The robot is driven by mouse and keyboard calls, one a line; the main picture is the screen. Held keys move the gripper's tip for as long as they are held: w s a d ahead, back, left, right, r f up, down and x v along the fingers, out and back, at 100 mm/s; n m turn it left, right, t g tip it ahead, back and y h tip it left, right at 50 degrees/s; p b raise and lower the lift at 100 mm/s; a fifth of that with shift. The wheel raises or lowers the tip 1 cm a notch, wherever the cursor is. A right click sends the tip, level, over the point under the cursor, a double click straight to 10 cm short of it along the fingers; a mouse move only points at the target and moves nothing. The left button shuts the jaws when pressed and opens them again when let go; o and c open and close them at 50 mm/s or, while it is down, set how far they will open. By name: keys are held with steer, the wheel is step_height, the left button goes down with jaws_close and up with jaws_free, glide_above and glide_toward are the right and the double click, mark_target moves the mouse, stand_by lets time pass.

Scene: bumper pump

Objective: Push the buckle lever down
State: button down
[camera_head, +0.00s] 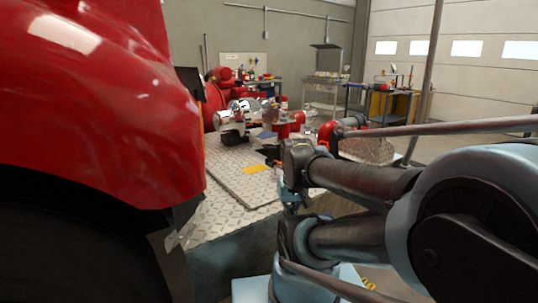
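I cannot make out the buckle lever; it is too small or hidden among the fittings. The diamond-plate bumper (220,198) extends from the red truck front (95,80). Red and chrome pump fittings (237,114) stand on its far part. My arm reaches in from the right, over the bumper's right side. My gripper (270,154) appears small and dark at the arm's far end, near the fittings. Its fingers are too small and partly hidden to show whether they are open, or whether they touch anything.
A yellow patch (256,169) lies on the bumper plate. The truck body closes off the left side. Behind are a workbench (385,92) and a metal cart (325,78) near the wall and garage door (470,90). Some floor at the far right is open.

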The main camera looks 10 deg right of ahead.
stand_by(0.3)
steer(key=c, duration=2.1)
jaws_free()
steer(key=o, duration=0.5)
steer(key=shift+s+r, duration=0.4)
steer(key=shift+s, duration=0.05)
steer(key=o, duration=0.4)
steer(key=shift+d+r, duration=0.15)
steer(key=shift+r, duration=0.15)
steer(key=o, duration=0.3)
steer(key=w+r+m, duration=0.1)
steer(key=w+r, duration=0.1)
steer(key=r, duration=0.1)
steer(key=w+r+m, duration=0.1)
steer(key=w+r, duration=0.2)
steer(key=w+r+m+h, duration=0.1)
steer(key=w+r, duration=0.1)
steer(key=r, duration=0.1)
steer(key=shift+w, duration=0.2)
step_height(320, 180, up, 18)
steer(key=m+h, duration=0.3)
steer(key=m, duration=0.7)
glide_above(265, 145)
steer(key=s+a, duration=0.3)
steer(key=a, duration=0.4)
steer(key=x, duration=1.6)
steer(key=shift+s+d+f, duration=0.35)
steer(key=shift+d, duration=0.1)
